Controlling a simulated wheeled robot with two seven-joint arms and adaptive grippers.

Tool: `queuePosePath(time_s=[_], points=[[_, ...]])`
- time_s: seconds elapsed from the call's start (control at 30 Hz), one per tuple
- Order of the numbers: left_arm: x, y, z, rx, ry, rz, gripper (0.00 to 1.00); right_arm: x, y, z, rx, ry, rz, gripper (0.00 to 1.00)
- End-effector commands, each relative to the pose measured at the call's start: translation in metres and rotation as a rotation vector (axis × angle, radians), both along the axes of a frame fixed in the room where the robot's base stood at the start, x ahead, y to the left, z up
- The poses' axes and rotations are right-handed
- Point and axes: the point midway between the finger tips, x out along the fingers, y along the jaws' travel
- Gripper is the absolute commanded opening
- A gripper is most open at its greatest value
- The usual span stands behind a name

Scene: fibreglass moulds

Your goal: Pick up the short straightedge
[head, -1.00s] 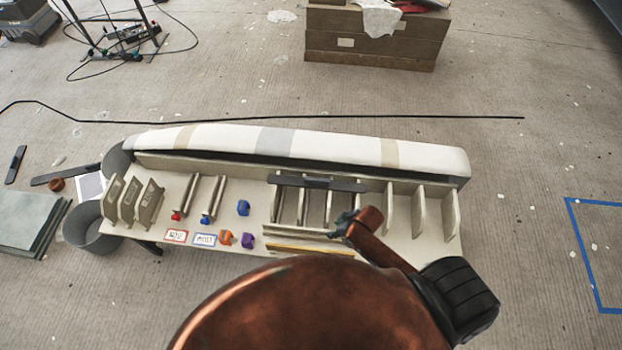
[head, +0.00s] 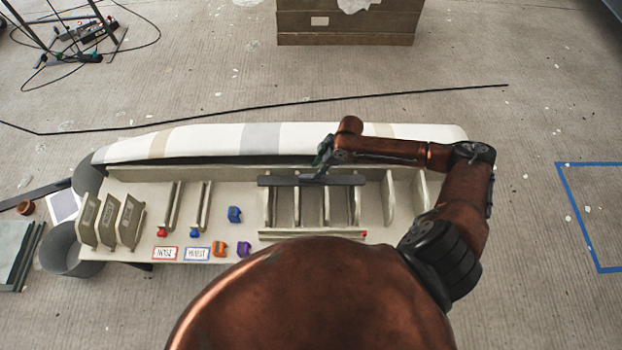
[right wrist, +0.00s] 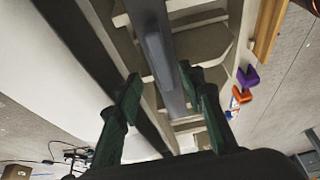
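The short straightedge (head: 275,180) appears to be the dark grey bar lying across the tops of the pale ribs, right of the bench's middle. It also shows in the right wrist view (right wrist: 155,50), running lengthwise between the green fingers. My right gripper (head: 322,165) is over the bar's middle, pointing down. In the right wrist view its fingers (right wrist: 160,76) are apart, one on each side of the bar, with a visible gap on the left side. Whether the right finger touches the bar is unclear. My left gripper is not in view.
The pale bench (head: 135,250) carries upright ribs, blue, orange and purple clamps (head: 243,248) and two label cards (head: 197,254).

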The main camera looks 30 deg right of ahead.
Motion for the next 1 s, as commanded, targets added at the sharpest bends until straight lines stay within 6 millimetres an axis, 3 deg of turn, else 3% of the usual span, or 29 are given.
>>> queuePosePath(time_s=[0.4, 1.0], points=[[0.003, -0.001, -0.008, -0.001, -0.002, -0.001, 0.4, 0.005, 0.016, -0.047, 0.0, -0.001, -0.004, 0.36], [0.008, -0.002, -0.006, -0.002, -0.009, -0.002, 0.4, 0.005, 0.016, -0.051, -0.002, -0.001, -0.005, 0.36]])
